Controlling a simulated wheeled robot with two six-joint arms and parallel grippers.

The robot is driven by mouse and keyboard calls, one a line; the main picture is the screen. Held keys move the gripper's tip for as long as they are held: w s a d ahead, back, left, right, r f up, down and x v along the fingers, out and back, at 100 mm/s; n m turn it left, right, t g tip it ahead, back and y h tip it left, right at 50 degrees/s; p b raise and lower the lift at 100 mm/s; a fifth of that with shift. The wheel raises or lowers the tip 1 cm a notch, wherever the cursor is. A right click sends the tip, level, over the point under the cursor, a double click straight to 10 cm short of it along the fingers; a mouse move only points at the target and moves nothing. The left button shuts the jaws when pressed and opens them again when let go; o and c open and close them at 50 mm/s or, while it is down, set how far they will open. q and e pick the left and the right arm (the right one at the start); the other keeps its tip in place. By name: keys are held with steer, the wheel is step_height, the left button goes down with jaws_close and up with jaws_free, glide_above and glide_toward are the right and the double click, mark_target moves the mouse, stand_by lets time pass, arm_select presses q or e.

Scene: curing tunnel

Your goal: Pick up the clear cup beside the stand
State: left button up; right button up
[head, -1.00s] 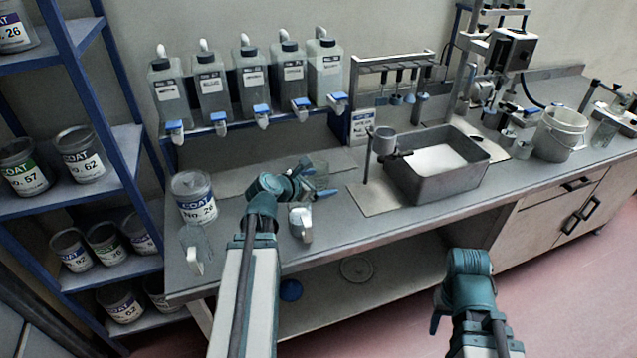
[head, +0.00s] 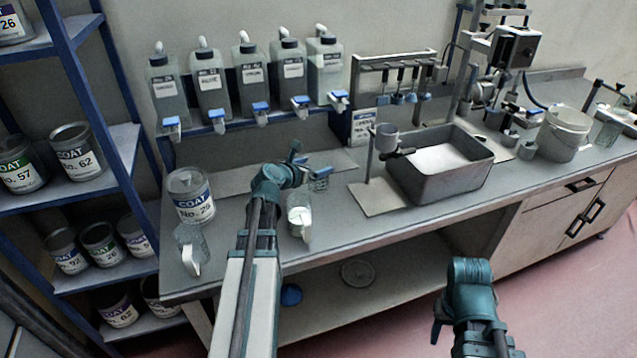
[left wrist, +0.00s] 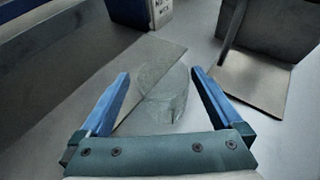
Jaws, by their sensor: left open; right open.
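The clear cup (head: 319,183) stands on the bench, left of the stand (head: 378,198) with its upright post and grey holder. My left gripper (head: 312,162) is open at the cup. In the left wrist view the see-through cup (left wrist: 166,98) shows between the two blue fingers of the left gripper (left wrist: 160,85), with a gap on each side; whether a finger touches it I cannot tell. The stand's base plate (left wrist: 252,84) is to the right there. My right gripper (head: 440,325) hangs low in front of the bench, its fingers mostly hidden and away from the cup.
A clear jug with a white handle (head: 299,214) stands close to my left wrist, and another (head: 190,247) stands further left. A coating can (head: 190,196) is behind that one. A grey basin (head: 440,180) is right of the stand. Dispenser bottles (head: 250,80) line the wall.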

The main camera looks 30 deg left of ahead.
mark_target(324, 164)
arm_select(q)
steer(key=shift+w+f, duration=0.1)
steer(key=shift+w, duration=0.1)
steer(key=b+x, duration=0.2)
steer(key=x, duration=0.3)
steer(key=shift+d+f, duration=0.2)
steer(key=shift+f, duration=0.05)
steer(key=shift+r, duration=0.1)
steer(key=shift+c, duration=0.2)
steer(key=c, duration=1.1)
